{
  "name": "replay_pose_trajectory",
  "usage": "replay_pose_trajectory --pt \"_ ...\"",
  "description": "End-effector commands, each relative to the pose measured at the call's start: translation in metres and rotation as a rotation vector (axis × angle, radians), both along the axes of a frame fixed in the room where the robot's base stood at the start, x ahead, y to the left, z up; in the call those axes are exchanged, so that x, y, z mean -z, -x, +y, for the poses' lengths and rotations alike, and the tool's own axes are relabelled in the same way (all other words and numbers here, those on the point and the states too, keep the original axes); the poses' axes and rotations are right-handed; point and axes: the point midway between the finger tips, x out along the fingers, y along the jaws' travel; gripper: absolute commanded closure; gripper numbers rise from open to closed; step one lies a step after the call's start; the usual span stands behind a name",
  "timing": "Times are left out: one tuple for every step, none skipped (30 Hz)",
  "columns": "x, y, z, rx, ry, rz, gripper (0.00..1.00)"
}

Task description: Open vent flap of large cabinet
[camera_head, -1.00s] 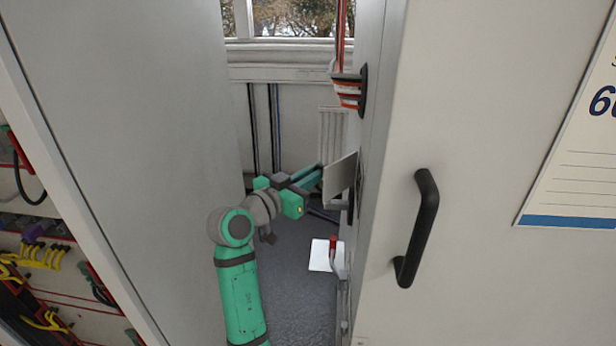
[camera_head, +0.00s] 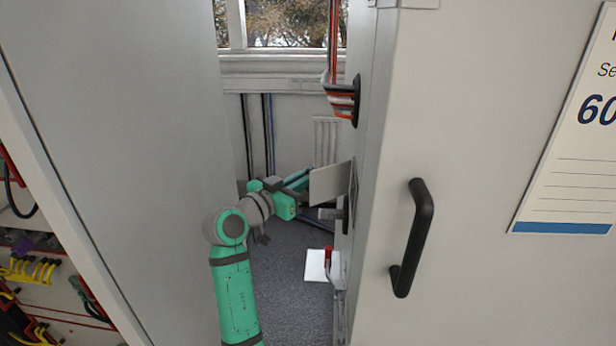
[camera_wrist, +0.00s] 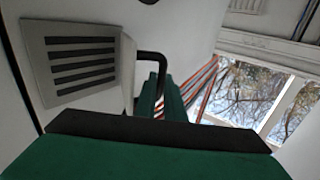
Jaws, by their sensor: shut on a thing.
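The large cabinet (camera_head: 385,130) stands on the right. Its pale vent flap (camera_head: 326,183) sticks out from its narrow side into the gap. In the wrist view the slotted vent grille (camera_wrist: 82,66) is at the left, with the flap (camera_wrist: 128,70) seen nearly edge-on beside it. A black bar handle (camera_wrist: 150,57) reaches from the flap to my gripper (camera_wrist: 167,92). My green fingers are shut on this handle; the exact contact is partly hidden. In the head view my gripper (camera_head: 296,182) is at the flap's far side, its tips hidden behind it.
A grey cabinet wall (camera_head: 130,120) bounds the gap on the left. A cable bundle (camera_head: 341,98) runs above the flap. A red-handled lever (camera_head: 329,262) and white sheet (camera_head: 316,265) are below. The large black door handle (camera_head: 412,238) protrudes at the front.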

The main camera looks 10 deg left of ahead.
Motion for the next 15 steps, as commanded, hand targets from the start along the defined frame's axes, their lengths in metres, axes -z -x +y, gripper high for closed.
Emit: replay_pose_trajectory --pt "0.0006 -0.0002 0.0006 -0.001 0.0 0.001 1.0" --pt "0.0006 -0.0002 0.0006 -0.001 0.0 0.001 1.0" --pt "0.0006 -0.0001 0.0007 -0.001 0.0 0.001 0.84" --pt "0.0006 -0.0001 0.0007 -0.001 0.0 0.001 0.77" --pt "0.0006 -0.0001 0.0007 -0.001 0.0 0.001 0.72" --pt "0.0006 0.0 0.0007 -0.001 0.0 0.001 0.72" --pt "0.0005 0.0001 0.0006 -0.001 0.0 0.001 0.72" --pt "0.0005 0.0001 0.0006 -0.001 -0.001 0.001 0.72" --pt "0.0004 0.0001 0.0006 -0.001 -0.001 0.001 0.72" --pt "0.0004 0.0 0.0005 -0.001 -0.001 0.001 0.72" --pt "0.0004 0.0001 0.0006 -0.001 -0.001 0.001 0.72" --pt "0.0004 0.0001 0.0006 -0.001 -0.001 0.001 0.72" --pt "0.0003 0.0004 0.0007 -0.001 -0.001 0.001 0.72" --pt "0.0003 0.0008 0.0011 -0.001 0.0 0.0 0.72" --pt "0.0004 0.0021 0.0022 -0.001 0.0 0.0 0.72"
